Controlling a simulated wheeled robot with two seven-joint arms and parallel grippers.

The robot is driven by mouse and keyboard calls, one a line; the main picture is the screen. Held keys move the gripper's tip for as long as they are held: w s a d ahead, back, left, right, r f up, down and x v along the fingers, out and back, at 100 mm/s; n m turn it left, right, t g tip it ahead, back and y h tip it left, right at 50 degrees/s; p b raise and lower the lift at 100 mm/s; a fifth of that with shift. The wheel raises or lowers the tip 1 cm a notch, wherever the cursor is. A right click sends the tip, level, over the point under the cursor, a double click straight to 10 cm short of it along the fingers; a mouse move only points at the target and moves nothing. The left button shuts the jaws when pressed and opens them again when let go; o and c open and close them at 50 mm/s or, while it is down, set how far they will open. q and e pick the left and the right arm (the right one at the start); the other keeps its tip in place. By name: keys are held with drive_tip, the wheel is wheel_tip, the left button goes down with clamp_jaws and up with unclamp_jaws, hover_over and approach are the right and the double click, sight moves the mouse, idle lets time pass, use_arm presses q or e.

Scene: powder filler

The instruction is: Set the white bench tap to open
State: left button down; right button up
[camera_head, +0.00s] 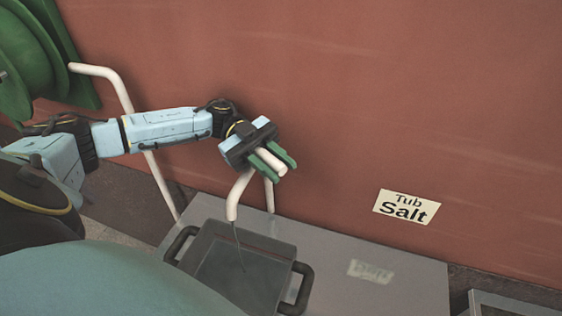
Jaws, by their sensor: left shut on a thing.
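The white bench tap (235,205) stands at the back of the grey bench, with its spout curving down over a dark grey tub (245,255). A thin line hangs from the spout mouth into the tub and looks like a fine stream. My left gripper (275,162), with green fingers, is shut on the tap's white lever (270,158). The lever tip shows between the fingers and points down to the right. The gripper hides the top of the tap. My right gripper is not in view.
The tub has two dark handles and sits on the grey bench (415,275). A faint label lies on the bench. A "Tub Salt" sign (407,207) is on the red wall. A green reel (30,70) and a white pipe (120,85) are at left. Space right of the gripper is clear.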

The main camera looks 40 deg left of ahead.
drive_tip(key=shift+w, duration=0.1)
use_arm(q)
drive_tip(key=c, duration=1.1)
unclamp_jaws()
